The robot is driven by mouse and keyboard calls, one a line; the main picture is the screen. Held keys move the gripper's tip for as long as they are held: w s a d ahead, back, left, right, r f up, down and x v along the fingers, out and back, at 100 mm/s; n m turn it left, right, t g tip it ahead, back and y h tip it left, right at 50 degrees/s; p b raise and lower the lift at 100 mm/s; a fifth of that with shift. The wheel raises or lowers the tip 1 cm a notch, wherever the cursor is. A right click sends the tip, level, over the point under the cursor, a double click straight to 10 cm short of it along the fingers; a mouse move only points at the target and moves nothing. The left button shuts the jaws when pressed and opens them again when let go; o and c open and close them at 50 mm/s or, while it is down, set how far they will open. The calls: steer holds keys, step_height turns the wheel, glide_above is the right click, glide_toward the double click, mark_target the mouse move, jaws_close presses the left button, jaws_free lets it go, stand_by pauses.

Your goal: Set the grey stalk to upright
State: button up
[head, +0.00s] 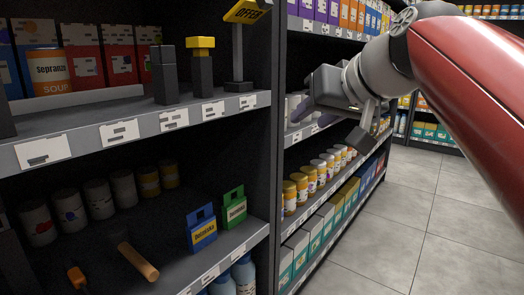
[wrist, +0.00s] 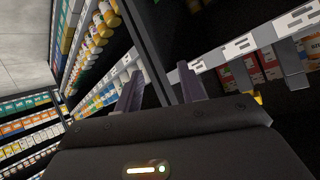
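A grey stalk (head: 164,78) with a lighter grey head stands on the upper shelf in the head view. It looks close to upright there; a slight lean is hard to judge. What seems to be the same stalk shows in the wrist view (wrist: 291,63), where the picture is turned over. Beside it is a dark stalk with a yellow head (head: 202,68). My gripper (head: 335,122) is right of the shelf divider, away from the stalk. Its two fingers are apart and empty in the wrist view (wrist: 160,90).
Soup boxes and a can (head: 50,70) stand left. The shelf divider (head: 279,100) lies between my gripper and the stalks. The lower shelf holds cans, two small boxes and two handles. Open floor (head: 400,220) lies right.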

steer(key=s+d+f+g+h+p, duration=0.1)
steer(key=s+d+f, duration=0.1)
steer(key=s+f, duration=0.3)
steer(key=s+d+f+m+g+h+p, duration=0.1)
steer(key=s+f, duration=0.5)
steer(key=f, duration=0.8)
steer(key=s+d+f+m+g+h+p, duration=0.1)
steer(key=s+d+f+g+h, duration=0.1)
steer(key=s+f, duration=0.4)
step_height(320, 180, down, 4)
steer(key=shift+s+d+f+g+h, duration=0.2)
steer(key=shift+d+g+h, duration=0.1)
steer(key=shift+d+h, duration=0.4)
